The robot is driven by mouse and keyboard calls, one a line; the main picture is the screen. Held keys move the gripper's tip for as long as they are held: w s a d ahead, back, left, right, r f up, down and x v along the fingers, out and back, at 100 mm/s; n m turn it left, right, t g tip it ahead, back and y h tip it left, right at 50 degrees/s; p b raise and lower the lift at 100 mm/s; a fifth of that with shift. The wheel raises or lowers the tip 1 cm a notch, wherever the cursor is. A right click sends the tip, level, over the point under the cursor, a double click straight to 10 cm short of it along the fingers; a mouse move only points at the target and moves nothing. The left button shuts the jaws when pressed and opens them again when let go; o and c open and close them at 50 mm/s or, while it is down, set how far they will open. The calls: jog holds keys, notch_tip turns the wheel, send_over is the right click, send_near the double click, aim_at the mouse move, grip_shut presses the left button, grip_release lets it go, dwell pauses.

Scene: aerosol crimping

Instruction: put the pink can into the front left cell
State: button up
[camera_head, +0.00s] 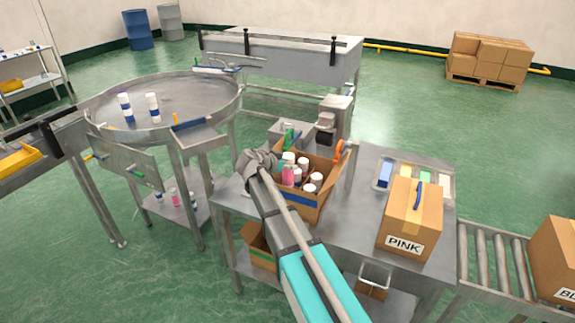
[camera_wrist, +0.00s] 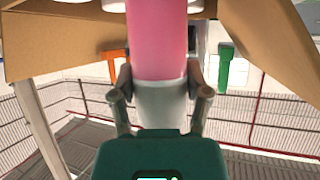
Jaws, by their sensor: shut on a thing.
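The pink can (camera_head: 288,175) with a white top is at the left side of the open cardboard box (camera_head: 306,208) in the head view. In the wrist view the pink can (camera_wrist: 162,40) fills the middle, and my gripper (camera_wrist: 160,98) is shut on its white end. My gripper (camera_head: 277,160) reaches the box's left side in the head view, its fingers hard to make out. Several white-topped cans (camera_head: 309,188) stand in the box. The cells are hidden by the cans and walls, so I cannot tell whether the pink can rests in one.
A closed carton labelled PINK (camera_head: 408,225) stands on the steel table (camera_head: 355,228) at right, before a tray of coloured items (camera_head: 383,175). An orange-handled tool (camera_head: 340,150) is at the box's back right. A round table (camera_head: 185,100) is at left.

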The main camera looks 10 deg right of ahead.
aim_at(283, 179)
jog(key=shift+f+b, duration=3.2)
jog(key=shift+f, duration=0.3)
jog(key=o, duration=1.4)
jog(key=shift+r, duration=0.15)
